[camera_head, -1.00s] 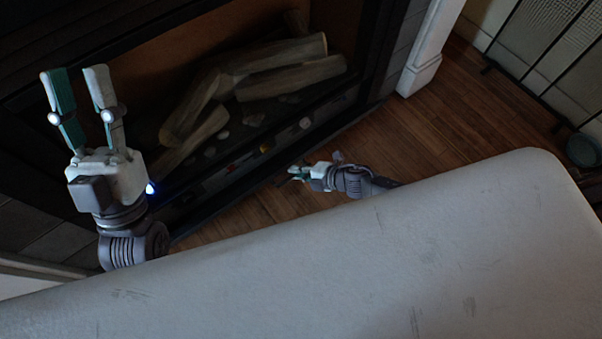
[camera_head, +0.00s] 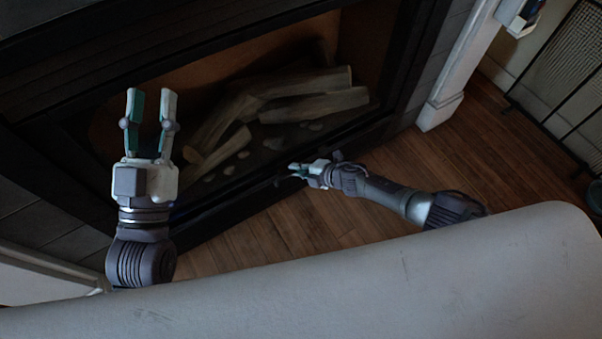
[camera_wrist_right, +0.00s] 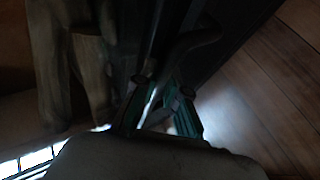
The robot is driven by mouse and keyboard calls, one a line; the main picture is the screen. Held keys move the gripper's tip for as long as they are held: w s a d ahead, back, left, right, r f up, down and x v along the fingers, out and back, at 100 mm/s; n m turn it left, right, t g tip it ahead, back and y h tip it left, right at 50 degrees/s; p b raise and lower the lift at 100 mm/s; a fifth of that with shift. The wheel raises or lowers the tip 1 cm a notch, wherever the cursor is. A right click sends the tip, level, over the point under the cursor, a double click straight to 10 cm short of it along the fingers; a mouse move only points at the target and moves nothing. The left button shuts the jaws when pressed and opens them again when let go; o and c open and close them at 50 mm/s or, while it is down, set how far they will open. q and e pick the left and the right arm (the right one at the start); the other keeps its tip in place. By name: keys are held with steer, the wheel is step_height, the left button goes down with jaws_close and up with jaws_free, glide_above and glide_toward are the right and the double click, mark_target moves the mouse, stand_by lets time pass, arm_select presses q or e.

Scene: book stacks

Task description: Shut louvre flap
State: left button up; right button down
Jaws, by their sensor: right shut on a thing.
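The dark louvre flap (camera_head: 238,203) runs along the bottom of the fireplace, below the logs, in the head view. It looks raised close to the fireplace front; whether it is fully closed I cannot tell. My right gripper (camera_head: 291,172) is low at the flap's outer side, shut on its edge or handle. In the right wrist view the fingers (camera_wrist_right: 163,84) meet at a dark curved bar (camera_wrist_right: 195,38), in deep shadow. My left gripper (camera_head: 152,93) is open and empty, fingers pointing up the picture, in front of the fireplace opening.
Pale logs (camera_head: 285,95) lie in the fireplace opening. A white pillar (camera_head: 450,85) stands to its right, and a black mesh screen (camera_head: 560,70) stands at the far right. Wooden floor (camera_head: 480,150) is clear right of my right arm.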

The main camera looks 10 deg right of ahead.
steer(key=shift+w, duration=0.1)
steer(key=c, duration=1.2)
jaws_free()
steer(key=v, duration=1.2)
